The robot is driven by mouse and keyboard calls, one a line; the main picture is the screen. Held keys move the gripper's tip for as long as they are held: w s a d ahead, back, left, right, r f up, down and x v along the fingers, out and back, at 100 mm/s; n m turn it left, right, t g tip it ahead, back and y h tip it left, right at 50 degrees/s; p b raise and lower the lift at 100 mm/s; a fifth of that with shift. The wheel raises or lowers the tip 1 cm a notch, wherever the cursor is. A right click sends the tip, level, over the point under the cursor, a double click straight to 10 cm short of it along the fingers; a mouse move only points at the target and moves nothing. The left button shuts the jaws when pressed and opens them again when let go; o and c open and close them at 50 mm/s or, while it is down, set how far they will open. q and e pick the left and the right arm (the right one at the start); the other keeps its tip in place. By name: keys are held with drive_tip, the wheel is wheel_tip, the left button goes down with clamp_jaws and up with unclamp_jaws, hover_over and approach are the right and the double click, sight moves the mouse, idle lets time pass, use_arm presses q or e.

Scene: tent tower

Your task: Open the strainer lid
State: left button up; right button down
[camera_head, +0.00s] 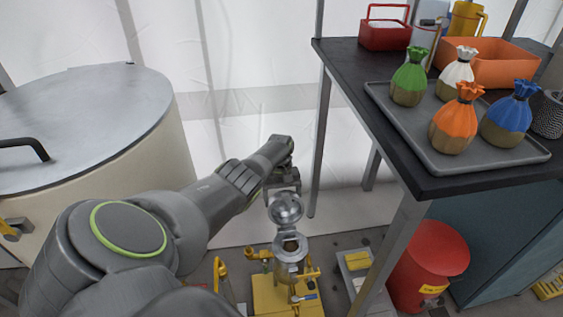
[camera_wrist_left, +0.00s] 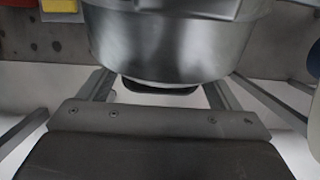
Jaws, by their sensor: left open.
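The strainer is a small metal fitting on a yellow stand (camera_head: 287,297) at the bottom middle of the head view. Its round body (camera_head: 290,247) shows a ring-shaped top with an opening. The shiny domed strainer lid (camera_head: 287,207) appears raised behind the ring, apart from it except perhaps at a hinge that I cannot make out. My left gripper (camera_head: 285,184) is open, right by the lid's far side. In the left wrist view, a smooth rounded metal part, likely the lid (camera_wrist_left: 175,45), fills the top middle close to the fingers. I cannot tell whether they touch it. My right gripper is not in view.
A large drum (camera_head: 80,120) with a metal top stands at left. A dark table (camera_head: 450,183) at right bears a grey tray (camera_head: 420,137) with several tied sacks. A red bin (camera_head: 428,265) is below. Yellow fittings surround the stand; white tent wall lies behind.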

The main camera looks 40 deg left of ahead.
use_arm(q)
drive_tip(key=p+v, duration=0.6)
drive_tip(key=v, duration=1)
drive_tip(key=shift+r, duration=0.4)
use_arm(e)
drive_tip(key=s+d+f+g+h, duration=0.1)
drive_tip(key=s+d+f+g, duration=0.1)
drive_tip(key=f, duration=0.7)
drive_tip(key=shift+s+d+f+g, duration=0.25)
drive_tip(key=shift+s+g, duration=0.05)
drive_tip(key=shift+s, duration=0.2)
